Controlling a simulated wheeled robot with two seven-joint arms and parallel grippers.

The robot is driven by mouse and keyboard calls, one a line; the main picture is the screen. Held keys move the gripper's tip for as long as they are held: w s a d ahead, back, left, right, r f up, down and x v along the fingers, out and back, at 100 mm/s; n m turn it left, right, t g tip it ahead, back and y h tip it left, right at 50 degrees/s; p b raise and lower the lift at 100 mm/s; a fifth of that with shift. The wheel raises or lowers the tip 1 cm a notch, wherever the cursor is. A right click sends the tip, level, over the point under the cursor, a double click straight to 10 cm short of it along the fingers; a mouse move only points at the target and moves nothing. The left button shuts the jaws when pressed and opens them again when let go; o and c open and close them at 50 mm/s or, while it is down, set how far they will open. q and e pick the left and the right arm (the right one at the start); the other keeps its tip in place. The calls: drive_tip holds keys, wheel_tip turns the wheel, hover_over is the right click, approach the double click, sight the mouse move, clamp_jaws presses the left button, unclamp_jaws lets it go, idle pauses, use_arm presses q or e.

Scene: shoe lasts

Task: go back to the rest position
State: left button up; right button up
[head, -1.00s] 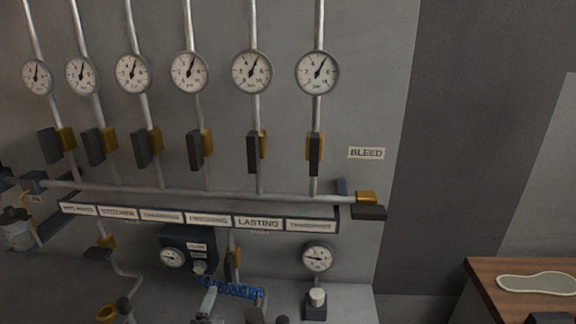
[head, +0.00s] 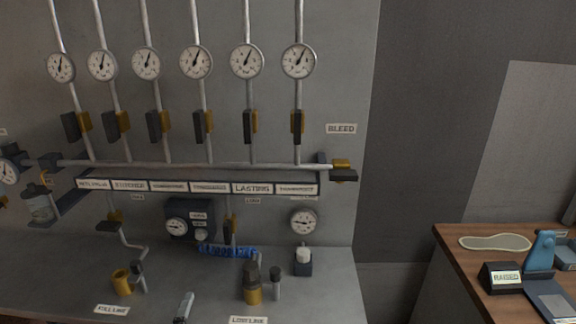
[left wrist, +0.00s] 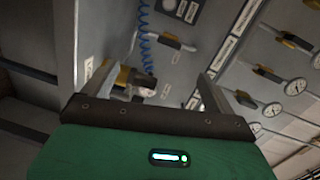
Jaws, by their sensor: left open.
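My left gripper (left wrist: 155,76) shows in the left wrist view, with its two grey fingers apart and nothing held between them. Past the fingers is a brass and dark fitting (left wrist: 130,80) of the wall panel, seen tilted. I cannot tell how far it is from the fingers. In the head view a slim pale part (head: 184,307) stands at the bottom edge; I cannot tell whether it is a tip of my left gripper. My right gripper is in neither view.
A grey panel carries several gauges (head: 298,61), lever valves and a horizontal pipe (head: 230,166). A blue coiled hose (head: 228,251) and a brass fitting (head: 252,285) sit low. A wooden bench (head: 455,262) at right bears a pale sole (head: 494,242) and a "RAISED" sign (head: 505,277).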

use_arm(q)
drive_tip(key=s+a+f+n+g, duration=0.1)
drive_tip(key=s+f+n+g, duration=0.35)
drive_tip(key=s, duration=0.35)
drive_tip(key=s+f+n+g, duration=0.3)
drive_tip(key=s+n+g, duration=0.15)
drive_tip(key=s, duration=0.45)
drive_tip(key=s+a+f+n+g, duration=0.1)
drive_tip(key=s+f+n+g, duration=0.3)
drive_tip(key=s, duration=0.4)
wheel_tip(320, 180, down, 29)
drive_tip(key=g, duration=0.2)
drive_tip(key=s+a+f, duration=0.3)
drive_tip(key=s+f, duration=1.6)
drive_tip(key=f, duration=0.1)
drive_tip(key=shift+s+f+g+h, duration=0.2)
drive_tip(key=shift+s+g+h, duration=0.1)
drive_tip(key=shift+g, duration=0.1)
